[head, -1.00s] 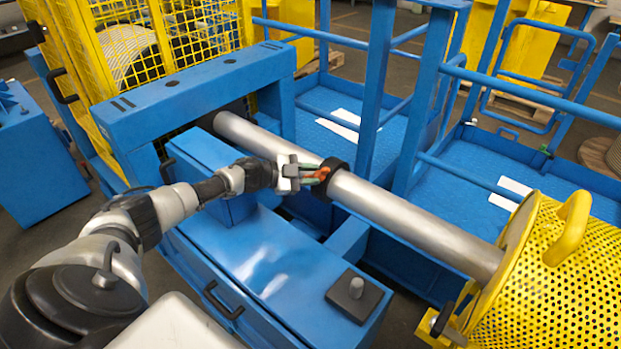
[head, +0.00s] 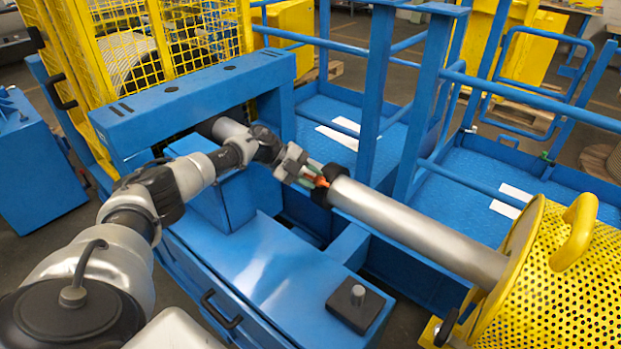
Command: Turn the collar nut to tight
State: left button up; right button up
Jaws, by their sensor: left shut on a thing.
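The collar nut (head: 331,172) is a dark ring around the long silver shaft (head: 415,230), near the middle of the head view. An orange part (head: 322,181) shows at the collar, between my fingers. My left gripper (head: 314,179) reaches in from the left and is shut on the collar nut's orange part. The gripper is tilted, pointing down to the right, and covers part of the shaft and the collar's left side. My right gripper is not in view.
A yellow perforated guard (head: 560,270) encloses the shaft's right end. A blue frame (head: 200,100) spans its left end. A blue bench (head: 270,280) with a dark block and peg (head: 355,303) lies below. Blue posts and rails (head: 372,95) stand close behind the shaft.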

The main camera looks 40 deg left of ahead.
pick_arm(q)
jog(key=shift+d, duration=0.2)
dwell(0.4)
jog(key=o, duration=0.7)
jog(key=shift+a, duration=0.1)
jog(key=b+v, duration=0.1)
jog(key=v, duration=0.9)
jog(key=shift+r, duration=0.4)
jog(key=shift+s+a+f, duration=0.1)
jog(key=shift+s, duration=0.05)
